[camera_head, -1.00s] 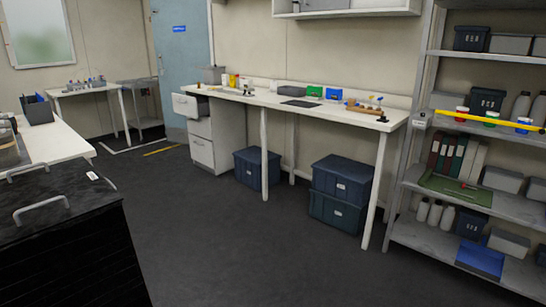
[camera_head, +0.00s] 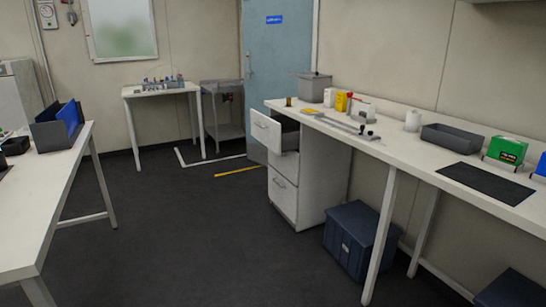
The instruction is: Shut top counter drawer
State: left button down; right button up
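The top counter drawer (camera_head: 266,129) is pulled out from the white cabinet under the long counter (camera_head: 408,154). Its pale front with a bar handle stands out to the left, and its dark inside shows behind the front. The lower drawer (camera_head: 283,193) of the same cabinet is closed. The cabinet side (camera_head: 324,178) faces me to the right. Neither of my grippers is in view.
Open dark floor (camera_head: 190,240) lies in front of the cabinet. A white table (camera_head: 48,190) stands at the left. A blue lidded bin (camera_head: 354,240) sits under the counter, near a counter leg (camera_head: 381,235). A blue door (camera_head: 277,70) is behind.

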aim_at(280, 134)
jog(key=i, duration=2.9)
jog(key=z, duration=0.15)
